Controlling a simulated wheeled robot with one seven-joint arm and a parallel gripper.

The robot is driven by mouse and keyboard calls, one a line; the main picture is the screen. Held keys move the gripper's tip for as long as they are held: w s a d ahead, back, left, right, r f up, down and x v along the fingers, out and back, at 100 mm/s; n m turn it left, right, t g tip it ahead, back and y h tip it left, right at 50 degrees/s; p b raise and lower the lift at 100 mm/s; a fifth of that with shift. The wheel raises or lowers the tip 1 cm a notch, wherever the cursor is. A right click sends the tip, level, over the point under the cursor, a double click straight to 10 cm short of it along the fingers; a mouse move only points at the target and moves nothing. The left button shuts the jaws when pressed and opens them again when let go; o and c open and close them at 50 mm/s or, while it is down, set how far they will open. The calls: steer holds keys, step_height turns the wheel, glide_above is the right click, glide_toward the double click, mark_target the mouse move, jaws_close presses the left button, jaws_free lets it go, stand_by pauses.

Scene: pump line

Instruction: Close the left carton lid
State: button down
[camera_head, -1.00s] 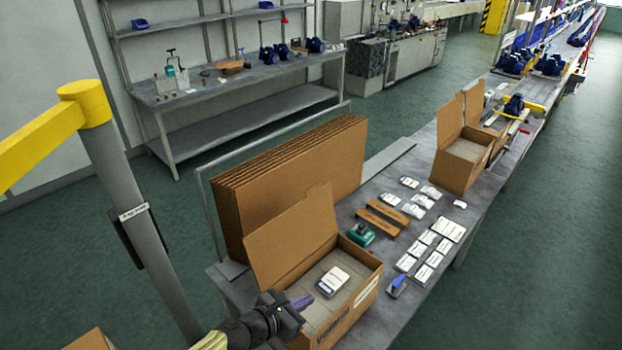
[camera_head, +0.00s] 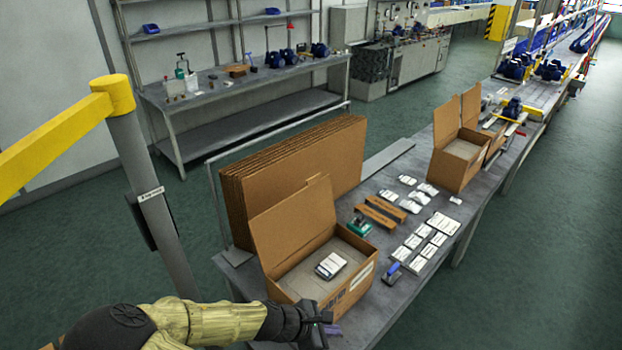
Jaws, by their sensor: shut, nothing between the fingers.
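The left carton (camera_head: 352,292) stands open on the near end of the grey table. Its lid (camera_head: 296,225) stands up from the back left edge, leaning back. A white packet (camera_head: 331,265) with a dark edge lies inside on the grey carton floor. My gripper (camera_head: 331,330), with purple fingers, is in front of the carton's near side, low in the picture and away from the lid. Its fingers look closed and hold nothing. The wrist hides part of the carton's near lower corner.
Flat brown cardboard sheets (camera_head: 300,165) stand right behind the lid. Another open carton (camera_head: 455,170) stands farther along the table. Between them lie brown strips (camera_head: 381,215), a green device (camera_head: 358,226), white cards (camera_head: 420,245) and a blue-handled tool (camera_head: 391,272). A yellow-topped post (camera_head: 140,170) stands left.

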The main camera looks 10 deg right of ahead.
steer(key=s+d+r+m+y+b, duration=0.3)
steer(key=r+m+y+b, duration=0.4)
steer(key=m, duration=1.1)
steer(key=shift+s+d+r+t+y, duration=0.15)
steer(key=shift+d+r+t+y, duration=0.15)
steer(key=shift+r+y, duration=0.6)
steer(key=shift+f, duration=0.15)
